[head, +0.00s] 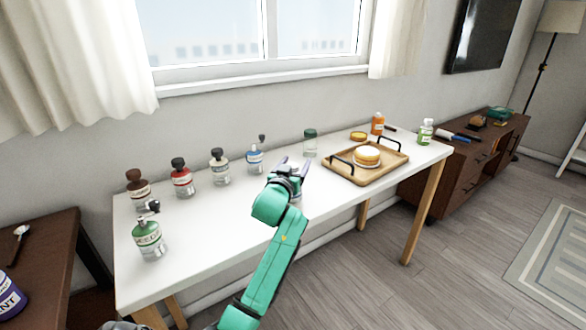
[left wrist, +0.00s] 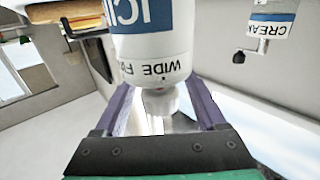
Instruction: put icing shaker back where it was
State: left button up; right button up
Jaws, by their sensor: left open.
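The icing shaker (left wrist: 150,48) fills the top middle of the left wrist view. It is white with a blue label panel reading "ICI" and "WIDE F", upside down in that view. A pale, narrower part sits at its lower end, between my purple fingers. My left gripper (head: 293,165) is open over the front middle of the white table (head: 328,196), with the shaker between its fingers. In the head view the gripper mostly hides the shaker. I cannot tell whether the fingers touch it.
Several bottles stand left of the gripper, including a blue-labelled one (head: 255,157), a red one (head: 182,180) and a green one (head: 149,240). A clear jar (head: 310,144) stands behind. A wooden tray (head: 352,179) with a cake (head: 367,157) is on the right.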

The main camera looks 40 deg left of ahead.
pick_arm(q)
jog(key=v, duration=1.2)
